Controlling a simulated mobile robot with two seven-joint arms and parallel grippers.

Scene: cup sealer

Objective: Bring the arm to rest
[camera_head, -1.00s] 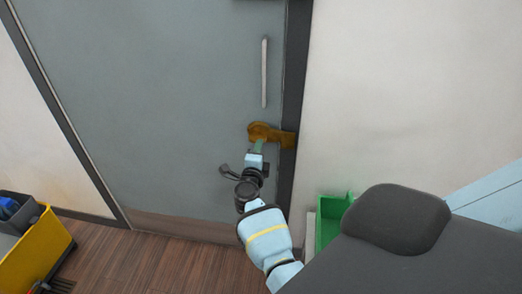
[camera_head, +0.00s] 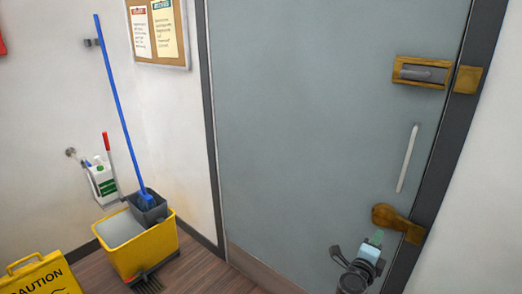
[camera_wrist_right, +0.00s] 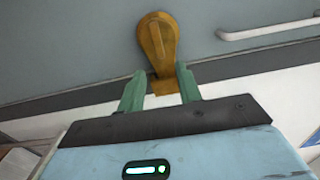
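My right gripper (camera_head: 376,238) is at the lower right of the head view, just below the brass latch (camera_head: 388,218) on the grey door (camera_head: 320,130). In the right wrist view, the two green fingers (camera_wrist_right: 160,88) stand apart. The rounded brass latch (camera_wrist_right: 157,40) lies just beyond them, its lower end showing between the fingertips. I cannot tell whether they touch it. My left gripper is in neither view.
A pale bar handle (camera_head: 407,158) and an upper brass lock (camera_head: 420,72) are on the door. A yellow mop bucket (camera_head: 146,250), a blue mop (camera_head: 118,100) and a yellow caution sign (camera_head: 40,278) stand at left. A notice board (camera_head: 158,62) hangs on the wall.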

